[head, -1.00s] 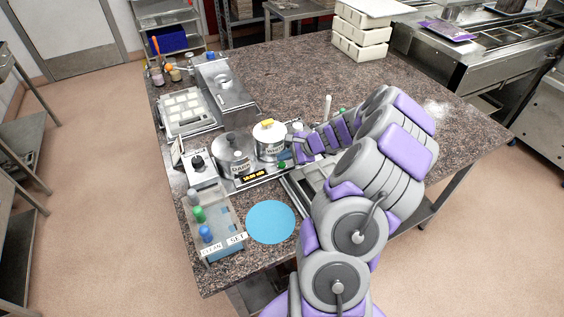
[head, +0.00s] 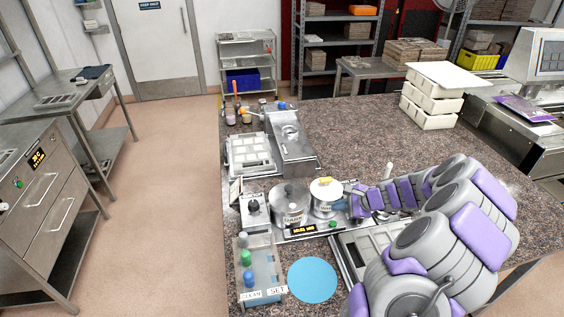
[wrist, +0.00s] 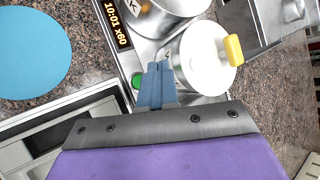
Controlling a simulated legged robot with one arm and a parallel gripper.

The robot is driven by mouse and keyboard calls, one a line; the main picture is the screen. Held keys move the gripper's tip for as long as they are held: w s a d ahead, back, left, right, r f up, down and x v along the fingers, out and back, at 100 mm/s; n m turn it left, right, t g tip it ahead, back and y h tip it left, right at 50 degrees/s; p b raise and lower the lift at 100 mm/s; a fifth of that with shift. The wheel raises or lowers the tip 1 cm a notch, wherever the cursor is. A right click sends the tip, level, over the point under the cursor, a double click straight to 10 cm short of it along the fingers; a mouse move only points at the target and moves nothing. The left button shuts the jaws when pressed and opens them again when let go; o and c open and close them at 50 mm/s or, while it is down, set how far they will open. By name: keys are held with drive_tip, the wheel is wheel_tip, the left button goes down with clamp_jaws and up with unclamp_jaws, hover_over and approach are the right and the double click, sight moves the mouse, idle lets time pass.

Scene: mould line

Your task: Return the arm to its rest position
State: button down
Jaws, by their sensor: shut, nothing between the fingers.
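My arm, grey and purple, reaches in from the lower right of the head view and bends to the left over the table. My gripper (head: 343,206) is beside the white-lidded pot (head: 326,191), on its right side. In the wrist view the blue fingers of my gripper (wrist: 157,68) are together with nothing between them. They point towards the gap between the white-lidded pot (wrist: 205,58) and the steel pot (wrist: 165,8). Whether the fingertips touch a pot I cannot tell.
The steel pot (head: 290,205) stands left of the white-lidded one. A blue disc (head: 312,280) and a stand with coloured knobs (head: 262,275) lie in front. A framed tray (head: 365,250) is under my arm. White boxes (head: 430,105) are stacked at the back right. The table's middle (head: 370,135) is clear.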

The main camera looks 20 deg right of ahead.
drive_tip(key=s+a+r+n+g+y, duration=0.15)
drive_tip(key=a+r+n, duration=0.25)
drive_tip(key=a, duration=0.5)
drive_tip(key=s+a+r+n+g, duration=0.2)
drive_tip(key=a+r+n, duration=0.15)
drive_tip(key=a, duration=0.45)
drive_tip(key=s+a+r+n+g+y, duration=0.15)
drive_tip(key=a+r+n, duration=0.25)
drive_tip(key=a, duration=0.5)
drive_tip(key=s+a+r+n+g+h+b, duration=0.15)
drive_tip(key=s+a+n, duration=0.25)
drive_tip(key=s, duration=0.5)
drive_tip(key=s+a+r+n+g+h, duration=0.1)
drive_tip(key=s+a+n+g+h, duration=0.25)
drive_tip(key=s, duration=0.55)
drive_tip(key=s+d+n+h, duration=0.2)
drive_tip(key=s, duration=0.7)
drive_tip(key=shift+s, duration=0.25)
drive_tip(key=shift+d, duration=0.25)
